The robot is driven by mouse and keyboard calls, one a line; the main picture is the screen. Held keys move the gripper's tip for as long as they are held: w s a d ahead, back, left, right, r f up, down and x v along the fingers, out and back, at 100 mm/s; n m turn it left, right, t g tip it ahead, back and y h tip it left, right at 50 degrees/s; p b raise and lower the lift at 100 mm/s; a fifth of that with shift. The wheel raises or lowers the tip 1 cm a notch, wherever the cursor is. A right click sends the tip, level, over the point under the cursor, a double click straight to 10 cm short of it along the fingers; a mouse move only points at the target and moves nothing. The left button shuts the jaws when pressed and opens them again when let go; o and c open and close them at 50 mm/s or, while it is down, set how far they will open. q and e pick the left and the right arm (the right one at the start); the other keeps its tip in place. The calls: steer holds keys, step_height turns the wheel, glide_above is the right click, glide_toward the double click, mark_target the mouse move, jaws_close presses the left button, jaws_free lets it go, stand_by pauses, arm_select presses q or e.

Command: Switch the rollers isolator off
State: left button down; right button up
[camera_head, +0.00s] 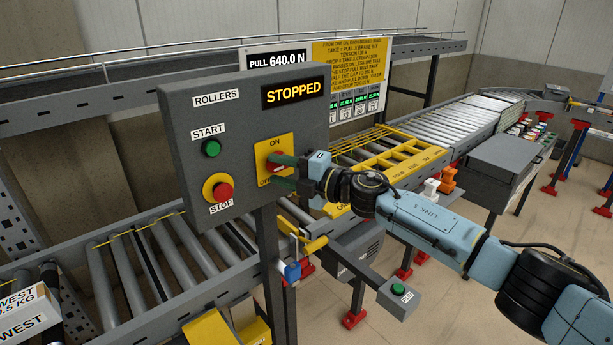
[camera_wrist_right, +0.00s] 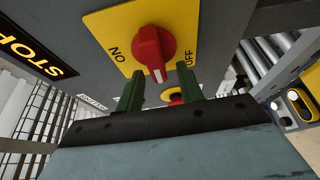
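The rollers isolator is a red rotary knob (camera_head: 277,161) on a yellow plate (camera_head: 262,148) marked ON and OFF, on the grey control box. In the right wrist view the knob (camera_wrist_right: 152,50) has a white mark at its lower end, pointing between the two words, slightly toward OFF. My right gripper (camera_head: 271,171) is at the plate. Its two green fingers (camera_wrist_right: 162,84) are spread, with the knob's end between them in the picture. I see no finger closed on the knob; contact cannot be told. The left gripper is not in view.
The box (camera_head: 240,115) also carries a lit STOPPED display (camera_head: 292,92), a green START button (camera_head: 211,148) and a red STOP button (camera_head: 222,191) left of the isolator. Roller conveyors run behind and beneath the box.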

steer(key=b+v, duration=0.1)
steer(key=v, duration=1.1)
steer(key=shift+d, duration=0.4)
steer(key=shift+s, duration=0.15)
